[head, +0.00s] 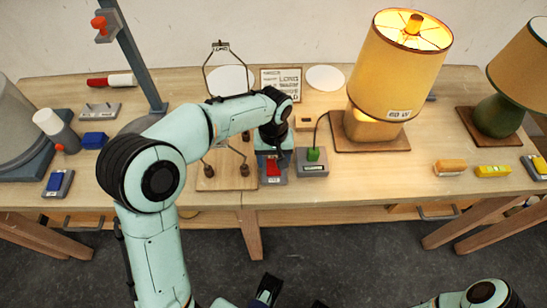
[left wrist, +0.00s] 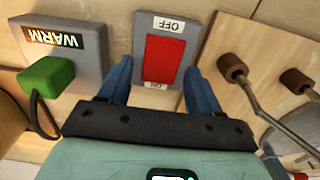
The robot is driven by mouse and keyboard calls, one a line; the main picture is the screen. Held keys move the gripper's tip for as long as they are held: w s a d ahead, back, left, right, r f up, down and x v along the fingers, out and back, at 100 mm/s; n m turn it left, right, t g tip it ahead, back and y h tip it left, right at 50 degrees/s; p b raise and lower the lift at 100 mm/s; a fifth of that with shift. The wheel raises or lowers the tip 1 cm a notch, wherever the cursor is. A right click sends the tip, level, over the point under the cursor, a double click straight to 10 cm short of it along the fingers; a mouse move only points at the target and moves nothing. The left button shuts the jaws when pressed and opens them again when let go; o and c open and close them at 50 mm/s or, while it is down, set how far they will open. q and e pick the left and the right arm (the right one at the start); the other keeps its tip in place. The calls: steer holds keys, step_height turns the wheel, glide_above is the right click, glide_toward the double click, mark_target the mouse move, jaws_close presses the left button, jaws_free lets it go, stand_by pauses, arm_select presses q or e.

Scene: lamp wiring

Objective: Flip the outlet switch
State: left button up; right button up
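In the head view the red rocker (head: 273,167) shows just below my left gripper (head: 272,150). My left gripper (left wrist: 160,90) is open, with its blue fingers apart on either side of the switch box; I cannot tell whether they touch it. Dark parts at the bottom edge of the head view may belong to my right gripper, but its state is unclear.
A grey box (head: 313,168) marked WARM with a green plug (head: 313,154) stands right beside the switch. A lit lamp (head: 402,65) stands behind it to the right. A wooden board with brown knobs (head: 227,182) lies to the left.

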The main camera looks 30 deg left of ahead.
arm_select(q)
steer(key=c, duration=0.8)
steer(key=shift+s+d+f+t+y+b, duration=0.1)
steer(key=shift+t+y+b, duration=0.25)
steer(key=shift+b, duration=0.4)
steer(key=shift+s+t+y+b, duration=0.15)
steer(key=shift+t+y+b, duration=0.1)
steer(key=shift+t+b, duration=0.4)
steer(key=shift+r, duration=0.2)
steer(key=o, duration=1)
steer(key=shift+o, duration=0.2)
steer(key=shift+r, duration=0.1)
